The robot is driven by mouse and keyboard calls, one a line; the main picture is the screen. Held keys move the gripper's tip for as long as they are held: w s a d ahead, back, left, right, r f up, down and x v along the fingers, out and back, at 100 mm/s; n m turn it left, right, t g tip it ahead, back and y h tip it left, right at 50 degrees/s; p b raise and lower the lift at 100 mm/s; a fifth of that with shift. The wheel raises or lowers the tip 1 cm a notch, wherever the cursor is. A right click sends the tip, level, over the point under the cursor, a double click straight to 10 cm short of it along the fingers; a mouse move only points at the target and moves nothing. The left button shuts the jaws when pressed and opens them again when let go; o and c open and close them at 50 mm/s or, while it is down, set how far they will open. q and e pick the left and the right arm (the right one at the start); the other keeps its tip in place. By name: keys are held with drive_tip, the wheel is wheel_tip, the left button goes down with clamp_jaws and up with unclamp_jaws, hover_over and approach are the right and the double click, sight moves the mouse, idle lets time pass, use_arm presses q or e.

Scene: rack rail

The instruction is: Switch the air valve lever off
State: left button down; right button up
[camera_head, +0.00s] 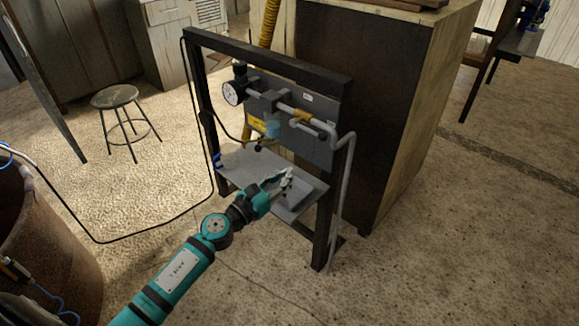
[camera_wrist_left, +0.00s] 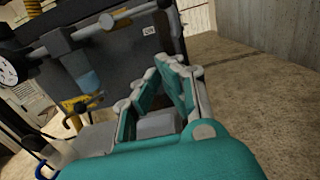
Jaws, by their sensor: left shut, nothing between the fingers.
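The rack panel (camera_head: 318,141) carries a grey air pipe with a small brass-yellow part (camera_head: 301,116), which looks like the valve; it also shows in the left wrist view (camera_wrist_left: 122,22). I cannot make out its lever's position clearly. My left gripper (camera_head: 287,173) is in front of the rack, below the pipe and over the grey shelf, apart from the brass part. In the left wrist view its fingers (camera_wrist_left: 166,66) are together and empty, with the pipe beyond them at upper left. My right gripper is in neither view.
A round gauge (camera_head: 232,93) and a bluish bowl (camera_head: 272,129) with a yellow label (camera_head: 257,124) sit left along the pipe. A dark frame (camera_head: 270,60) surrounds the panel. A wooden cabinet (camera_head: 400,110) stands close behind. The floor at right is clear.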

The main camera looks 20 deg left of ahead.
sight(308, 130)
use_arm(q)
drive_tip(key=w+d+r+p, duration=0.3)
drive_tip(key=w+r, duration=0.1)
drive_tip(key=w, duration=0.4)
drive_tip(key=shift+w+r+p, duration=0.15)
drive_tip(key=shift+w+p, duration=0.1)
drive_tip(key=shift+p, duration=0.1)
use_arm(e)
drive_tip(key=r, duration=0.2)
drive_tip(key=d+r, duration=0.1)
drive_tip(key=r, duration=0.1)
use_arm(q)
drive_tip(key=shift+a+r, duration=0.1)
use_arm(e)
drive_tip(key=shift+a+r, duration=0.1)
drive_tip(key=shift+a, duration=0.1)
